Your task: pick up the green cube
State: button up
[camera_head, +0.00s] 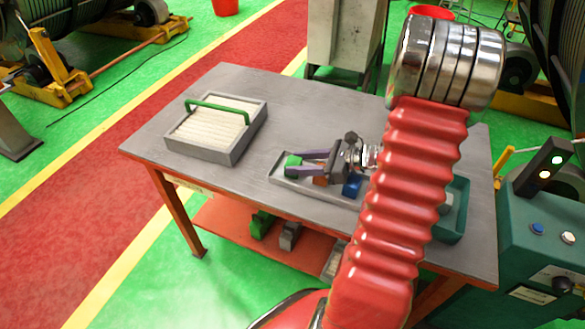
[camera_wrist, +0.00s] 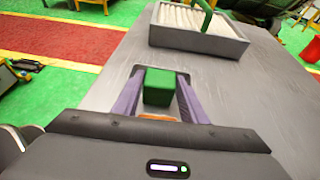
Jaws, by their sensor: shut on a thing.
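The green cube (camera_head: 293,162) is between the fingertips of my gripper (camera_head: 296,165), above the left end of a shallow grey tray (camera_head: 281,181) on the table. In the wrist view the green cube (camera_wrist: 158,87) sits between the two purple fingers of my gripper (camera_wrist: 158,90), which are shut on it. I cannot tell how far the cube is above the tray. An orange thing shows below it in the wrist view (camera_wrist: 157,118), partly hidden by my gripper. A blue block (camera_head: 352,185) lies in the tray near my wrist.
A grey box with white strips and a green handle (camera_head: 216,130) stands at the table's left. A teal bin (camera_head: 456,212) is at the right, partly hidden by my arm. The grey table top (camera_head: 240,79) is clear at the back. A control console (camera_head: 545,235) stands at far right.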

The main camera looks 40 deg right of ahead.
aim_at(299, 163)
jog(key=shift+c, duration=1.1)
notch_tip(299, 163, up, 10)
dwell(0.4)
